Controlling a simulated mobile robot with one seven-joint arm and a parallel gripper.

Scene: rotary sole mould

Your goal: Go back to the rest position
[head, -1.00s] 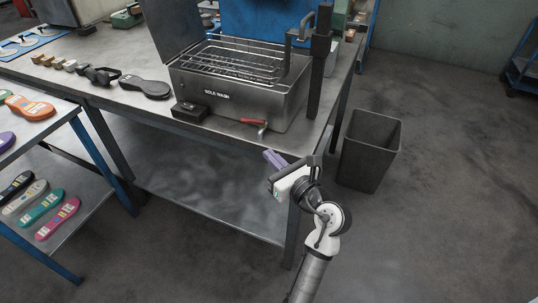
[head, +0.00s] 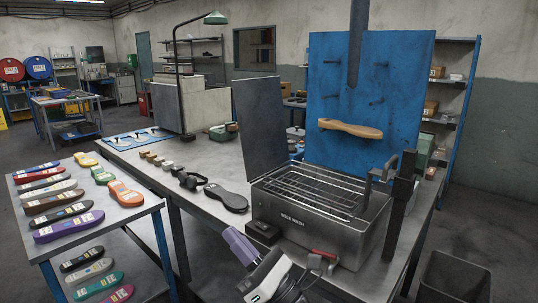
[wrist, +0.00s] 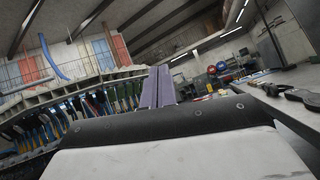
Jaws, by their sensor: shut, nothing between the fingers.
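My gripper (head: 238,246) shows at the lower middle of the head view, in front of the near edge of the steel bench. Its purple fingers are together and hold nothing. In the wrist view the two fingers (wrist: 158,88) lie side by side, pointing away into the room, with only a thin line between them. No object is touching them.
A rack of coloured soles (head: 150,208) stands left. A bin (head: 455,278) stands on the floor at right.

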